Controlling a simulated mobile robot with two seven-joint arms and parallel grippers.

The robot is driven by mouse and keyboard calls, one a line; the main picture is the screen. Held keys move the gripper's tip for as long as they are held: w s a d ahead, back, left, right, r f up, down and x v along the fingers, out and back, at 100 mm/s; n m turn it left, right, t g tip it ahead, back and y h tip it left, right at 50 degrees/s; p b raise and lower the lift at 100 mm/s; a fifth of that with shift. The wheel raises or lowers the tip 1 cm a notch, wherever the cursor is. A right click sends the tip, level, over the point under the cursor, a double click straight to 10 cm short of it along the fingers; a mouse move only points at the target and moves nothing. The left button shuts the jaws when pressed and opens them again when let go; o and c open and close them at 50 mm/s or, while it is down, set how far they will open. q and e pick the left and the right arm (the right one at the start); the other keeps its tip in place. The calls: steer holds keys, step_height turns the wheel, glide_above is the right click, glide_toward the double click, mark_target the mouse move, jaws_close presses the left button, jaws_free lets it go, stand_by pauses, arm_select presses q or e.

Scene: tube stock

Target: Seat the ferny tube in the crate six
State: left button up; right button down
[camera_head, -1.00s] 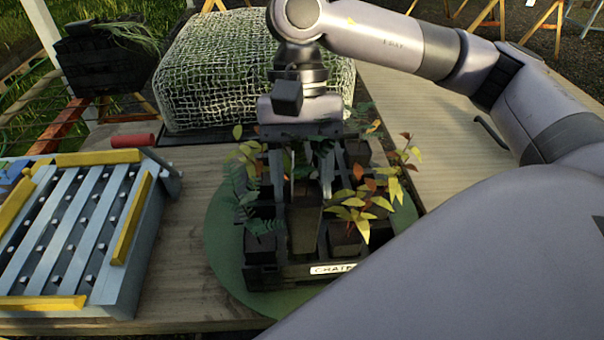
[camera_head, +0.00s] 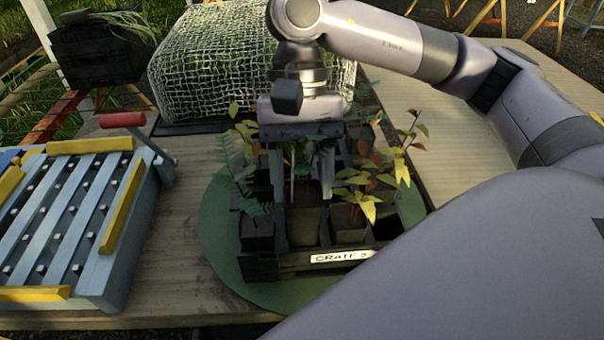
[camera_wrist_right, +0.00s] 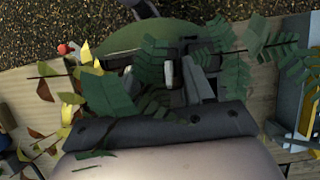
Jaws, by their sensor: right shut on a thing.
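The black crate (camera_head: 290,262) stands on a round green mat (camera_head: 225,255), with a white label (camera_head: 343,256) reading "CRATE" and a digit I cannot read surely. My right gripper (camera_head: 306,190) points down over its middle, shut on a dark tube (camera_head: 303,226) in the front row. The tube looks upright; whether it is fully down in its compartment is unclear. Fern leaves (camera_wrist_right: 112,95) show around the right gripper (camera_wrist_right: 180,80) in the wrist view. Another ferny tube (camera_head: 256,232) stands at the crate's front left. The left gripper is out of view.
A tube with yellow leaves (camera_head: 348,224) stands close right of the held tube. A dark gap (camera_head: 386,228) shows at the crate's front right. A blue slatted rack (camera_head: 75,220) with a red handle (camera_head: 122,120) lies left. A netted block (camera_head: 240,60) stands behind.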

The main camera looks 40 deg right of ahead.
steer(key=shift+f+b, duration=0.35)
steer(key=shift+f, duration=0.1)
steer(key=shift+f+b, duration=1)
steer(key=shift+b, duration=0.05)
steer(key=shift+f+b, duration=0.5)
steer(key=shift+b, duration=0.05)
steer(key=shift+f+b, duration=0.85)
steer(key=shift+b, duration=0.2)
steer(key=shift+c, duration=1.7)
jaws_free()
steer(key=p+v, duration=0.1)
steer(key=v, duration=0.6)
steer(key=shift+r, duration=0.2)
steer(key=shift+s, duration=0.1)
